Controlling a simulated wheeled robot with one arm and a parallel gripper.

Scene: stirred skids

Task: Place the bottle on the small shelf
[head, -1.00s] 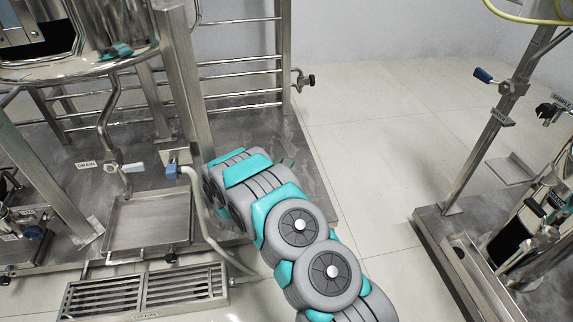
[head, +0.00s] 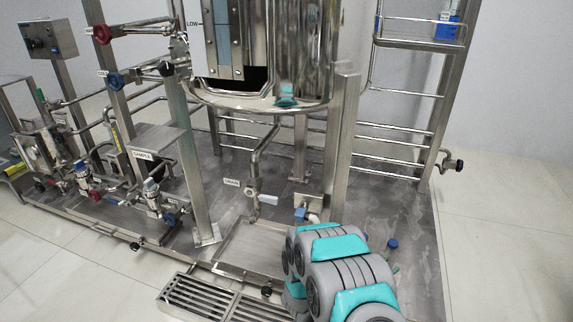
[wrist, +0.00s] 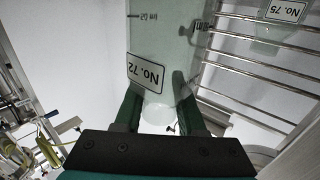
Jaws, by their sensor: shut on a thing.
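The bottle (wrist: 158,45) is pale and translucent, with a label reading No. 72. In the wrist view my gripper (wrist: 157,108) has its two dark green fingers shut on either side of it. In the head view my arm hides most of the gripper and bottle. A small blue cap (head: 392,244) shows just right of the arm; I cannot tell for sure whether it belongs to the held bottle. A small flat metal shelf (head: 158,138) with a SAMPLE label stands at left centre in the head view, left of my arm, its top bare.
A steel tank (head: 290,60) on legs stands between the shelf and a rail rack (head: 400,130). A drain pipe and tray (head: 235,250) lie below it. Valves and pipes crowd the left. A second label, No. 75, shows in the wrist view. Floor at right is clear.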

